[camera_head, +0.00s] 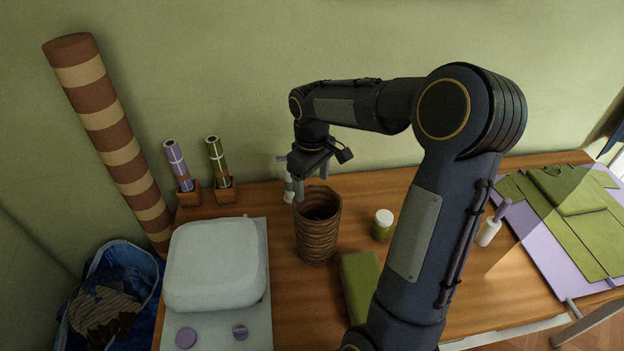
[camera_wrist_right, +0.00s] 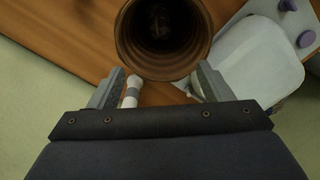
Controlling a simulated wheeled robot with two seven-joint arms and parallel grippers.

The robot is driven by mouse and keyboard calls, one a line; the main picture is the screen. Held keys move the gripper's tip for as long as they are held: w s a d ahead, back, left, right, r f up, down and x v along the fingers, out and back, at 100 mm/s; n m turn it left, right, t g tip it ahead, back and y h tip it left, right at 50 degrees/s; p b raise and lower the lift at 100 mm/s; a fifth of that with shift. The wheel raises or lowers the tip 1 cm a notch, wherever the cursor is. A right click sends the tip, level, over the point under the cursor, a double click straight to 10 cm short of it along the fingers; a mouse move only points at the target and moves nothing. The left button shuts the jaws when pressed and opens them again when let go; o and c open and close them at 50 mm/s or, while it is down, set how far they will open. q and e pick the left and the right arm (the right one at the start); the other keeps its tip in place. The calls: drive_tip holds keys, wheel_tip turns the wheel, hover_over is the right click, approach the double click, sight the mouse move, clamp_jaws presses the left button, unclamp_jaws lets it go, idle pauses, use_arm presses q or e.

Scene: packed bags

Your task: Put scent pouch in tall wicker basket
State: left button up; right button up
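The tall wicker basket (camera_head: 318,240) is a brown woven cylinder standing upright on the wooden table. My right gripper (camera_head: 312,180) is just above and behind its rim, fingers pointing down. In the right wrist view the right gripper (camera_wrist_right: 157,86) has its fingers wide apart with nothing held between them. The basket (camera_wrist_right: 128,45) shows there just beyond the fingertips, its round mouth facing the camera. Its inside is dark, and I cannot tell what lies in it. I cannot make out a scent pouch in either view. My left gripper is not in view.
A white bottle (camera_head: 289,190) stands behind the basket. A green jar with a white lid (camera_head: 382,226) and a green box (camera_head: 358,285) are to its right. A pale rounded appliance (camera_head: 215,265) is at left.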

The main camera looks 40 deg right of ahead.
wheel_tip(320, 180, up, 8)
drive_tip(key=shift+b, duration=0.4)
drive_tip(key=shift+f, duration=0.1)
idle(0.7)
drive_tip(key=s+a+f+m+t+y, duration=0.2)
drive_tip(key=s+a, duration=0.5)
drive_tip(key=s, duration=0.3)
drive_tip(key=s+a+f+m+t+y, duration=0.1)
drive_tip(key=s+a+f+m+t, duration=0.1)
drive_tip(key=s+a, duration=0.5)
drive_tip(key=s+t, duration=0.1)
drive_tip(key=s, duration=0.2)
drive_tip(key=shift+a+m+t+y, duration=0.15)
drive_tip(key=shift+m+t+y, duration=0.15)
drive_tip(key=shift+y, duration=0.1)
